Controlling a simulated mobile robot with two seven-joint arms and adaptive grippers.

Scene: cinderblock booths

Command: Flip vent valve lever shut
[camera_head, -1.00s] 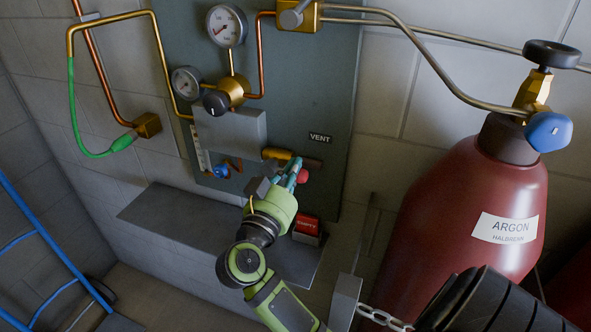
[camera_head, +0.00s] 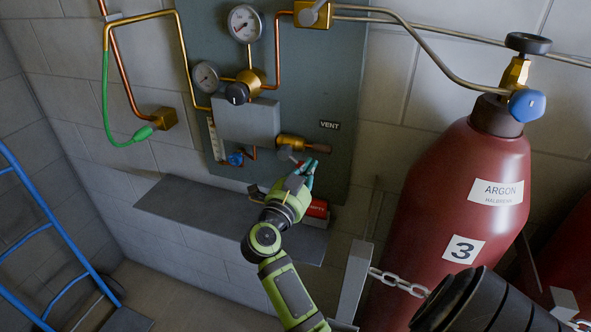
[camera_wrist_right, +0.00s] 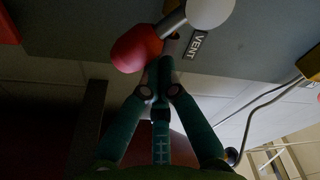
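The brass vent valve (camera_head: 291,142) sits on the grey panel beside the VENT label (camera_head: 329,125). Its lever shows in the right wrist view as a pale metal arm with a red grip (camera_wrist_right: 137,48). In the head view the red part is small and partly hidden by my fingers. My right gripper (camera_head: 310,170) is just below the valve. In the right wrist view its green fingers (camera_wrist_right: 160,88) are drawn together with tips right by the red grip. Nothing shows between them; I cannot tell whether they touch the grip. My left gripper is not in view.
Gauges and a regulator (camera_head: 240,90) are above. A chained red argon cylinder (camera_head: 450,220) stands right, a blue ladder-like frame (camera_head: 60,245) left.

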